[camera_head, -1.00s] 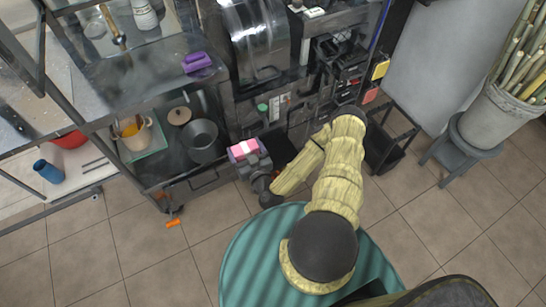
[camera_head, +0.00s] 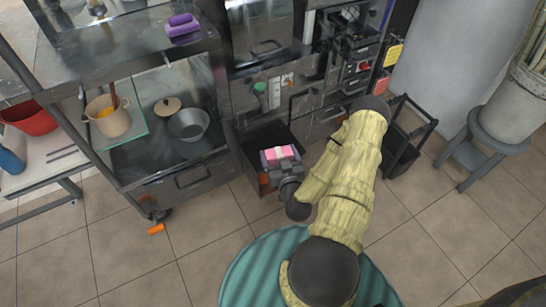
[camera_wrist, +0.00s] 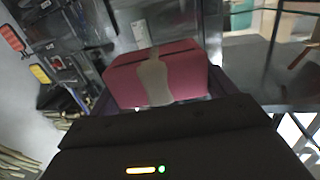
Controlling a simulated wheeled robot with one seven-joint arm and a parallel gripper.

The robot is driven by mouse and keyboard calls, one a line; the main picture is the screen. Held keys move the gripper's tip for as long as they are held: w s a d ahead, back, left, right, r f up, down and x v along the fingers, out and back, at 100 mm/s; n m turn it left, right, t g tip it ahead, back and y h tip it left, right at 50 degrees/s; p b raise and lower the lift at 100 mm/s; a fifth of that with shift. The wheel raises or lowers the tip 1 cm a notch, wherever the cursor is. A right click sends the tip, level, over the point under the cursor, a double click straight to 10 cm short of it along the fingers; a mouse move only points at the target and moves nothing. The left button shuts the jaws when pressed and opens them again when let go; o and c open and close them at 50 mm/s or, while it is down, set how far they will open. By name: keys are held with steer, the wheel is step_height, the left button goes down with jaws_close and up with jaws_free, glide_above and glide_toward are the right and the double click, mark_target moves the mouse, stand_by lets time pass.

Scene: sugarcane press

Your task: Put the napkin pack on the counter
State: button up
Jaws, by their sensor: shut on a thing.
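The napkin pack (camera_head: 277,154), pink with a pale band, is held between the jaws of my gripper (camera_head: 280,166) in the head view. In the wrist view the pack (camera_wrist: 185,77) sits across the jaws, a finger at each side. It is in front of the press machine, over or beside a dark open bin; its exact height is unclear. The metal counter (camera_head: 110,55) is at upper left, apart from my gripper, and carries a purple item.
A shelf below the counter holds a pot (camera_head: 108,120) and a grey bowl (camera_head: 188,124). The press machine (camera_head: 262,40) stands to the right of the counter. A stool (camera_head: 485,135) with a cane bucket is at right. Tiled floor is open in front.

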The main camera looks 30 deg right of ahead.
steer(key=s+d+f+m+h+b, duration=0.1)
steer(key=s+d+f+h+b, duration=0.1)
steer(key=d+f+b, duration=0.5)
steer(key=s+f+b, duration=0.1)
steer(key=b, duration=0.4)
steer(key=shift+f+m+g+h+b, duration=0.3)
steer(key=shift+f+m, duration=0.05)
steer(key=shift+m, duration=0.05)
steer(key=w+f+b, duration=0.1)
steer(key=w, duration=0.5)
steer(key=w+f+b, duration=0.1)
steer(key=w+b, duration=0.1)
steer(key=w, duration=0.4)
steer(key=w+b, duration=0.1)
steer(key=w, duration=0.6)
steer(key=shift+a+f, duration=0.35)
steer(key=shift+f, duration=0.2)
